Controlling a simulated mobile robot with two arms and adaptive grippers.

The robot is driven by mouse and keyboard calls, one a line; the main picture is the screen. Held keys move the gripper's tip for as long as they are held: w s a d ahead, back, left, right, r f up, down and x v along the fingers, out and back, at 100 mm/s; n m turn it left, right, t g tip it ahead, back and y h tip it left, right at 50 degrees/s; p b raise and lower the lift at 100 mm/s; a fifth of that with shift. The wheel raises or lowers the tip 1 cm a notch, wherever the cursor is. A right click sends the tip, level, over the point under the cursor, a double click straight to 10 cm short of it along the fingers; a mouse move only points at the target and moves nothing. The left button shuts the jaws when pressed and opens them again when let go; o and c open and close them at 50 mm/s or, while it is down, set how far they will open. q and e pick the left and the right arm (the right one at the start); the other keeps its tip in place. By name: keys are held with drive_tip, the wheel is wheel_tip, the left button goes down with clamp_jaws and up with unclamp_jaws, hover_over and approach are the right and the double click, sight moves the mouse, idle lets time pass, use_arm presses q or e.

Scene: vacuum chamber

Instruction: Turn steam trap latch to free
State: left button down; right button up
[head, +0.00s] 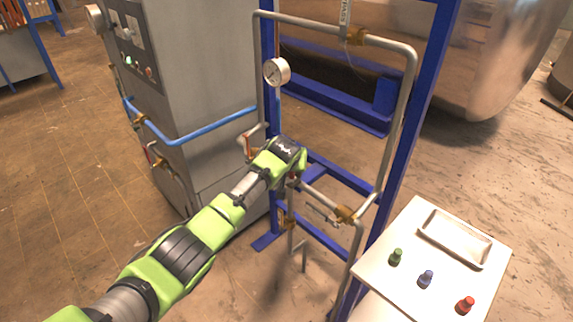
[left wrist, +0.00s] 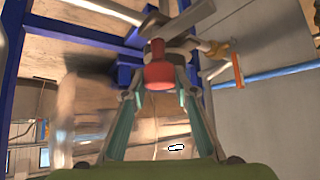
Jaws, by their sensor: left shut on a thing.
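My left gripper (head: 292,179) reaches to the pipe frame, just left of the lower horizontal pipe. Its fingers are largely hidden by the arm in the head view. In the left wrist view, the two fingers of my left gripper (left wrist: 160,95) are closed against the sides of a red, round-ended part (left wrist: 158,68), probably the steam trap latch handle. A grey metal body sits behind it. Whether the latch is in its free position cannot be told. My right gripper is not in view.
A blue frame (head: 424,95) carries grey pipes (head: 400,110), brass fittings (head: 346,214) and a pressure gauge (head: 277,72). A grey cabinet (head: 205,80) stands left. A white table (head: 392,277) at lower right holds a tray (head: 425,229) and small green, blue and red knobbed pieces.

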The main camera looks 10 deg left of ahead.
use_arm(q)
drive_tip(key=shift+d+n, duration=0.1)
drive_tip(key=shift+n, duration=0.2)
drive_tip(key=shift+y, duration=0.4)
drive_tip(key=shift+n+y, duration=0.3)
drive_tip(key=shift+n, duration=0.3)
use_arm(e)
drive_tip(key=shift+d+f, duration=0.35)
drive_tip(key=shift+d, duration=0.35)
use_arm(q)
drive_tip(key=c, duration=1.6)
unclamp_jaws()
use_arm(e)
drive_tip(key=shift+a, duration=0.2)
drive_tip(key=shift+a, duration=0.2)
